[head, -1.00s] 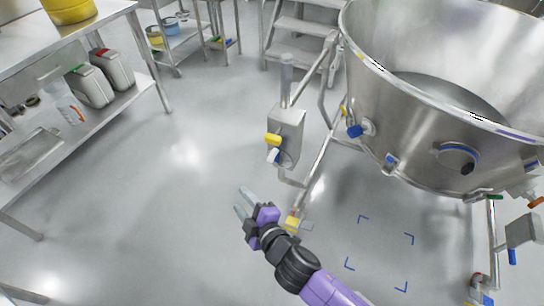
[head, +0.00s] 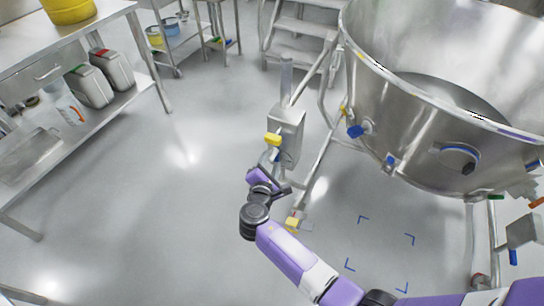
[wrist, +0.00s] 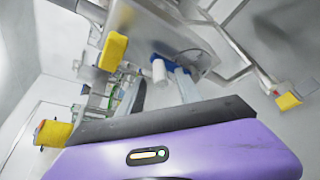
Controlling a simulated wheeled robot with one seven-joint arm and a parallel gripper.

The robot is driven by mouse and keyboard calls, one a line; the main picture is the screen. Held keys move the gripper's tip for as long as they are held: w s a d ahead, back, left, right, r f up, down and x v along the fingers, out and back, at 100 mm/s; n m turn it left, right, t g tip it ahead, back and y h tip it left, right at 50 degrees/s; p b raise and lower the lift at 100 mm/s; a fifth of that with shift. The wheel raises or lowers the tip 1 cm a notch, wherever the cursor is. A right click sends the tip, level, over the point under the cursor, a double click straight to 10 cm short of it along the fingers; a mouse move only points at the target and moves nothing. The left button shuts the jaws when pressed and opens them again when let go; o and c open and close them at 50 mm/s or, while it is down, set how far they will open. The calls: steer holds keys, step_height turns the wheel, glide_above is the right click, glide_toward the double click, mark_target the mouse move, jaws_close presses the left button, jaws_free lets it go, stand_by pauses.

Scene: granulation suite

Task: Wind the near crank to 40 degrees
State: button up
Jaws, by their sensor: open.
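A steel box (head: 286,130) on a post carries a yellow handle (head: 273,139), which also shows in the wrist view (wrist: 113,51). In the wrist view a white knob (wrist: 159,71) with a blue mount sits on the box's underside as pictured; which of these is the near crank I cannot tell for sure. My gripper (head: 278,168) is open, just below the box's front. In the wrist view its two fingers (wrist: 160,85) point toward the white knob, which appears between their tips; contact cannot be told. In the head view the gripper mostly hides the knob.
A large steel bowl (head: 420,130) stands to the right, with a blue-handled fitting (head: 356,131). A yellow pedal-like block (head: 292,223) is low beside my arm. Steps (head: 302,35) stand behind. A bench with canisters (head: 110,68) is at left; floor between is clear.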

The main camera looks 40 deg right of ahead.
mark_target(275, 160)
steer(key=shift+x, duration=2.05)
jaws_close()
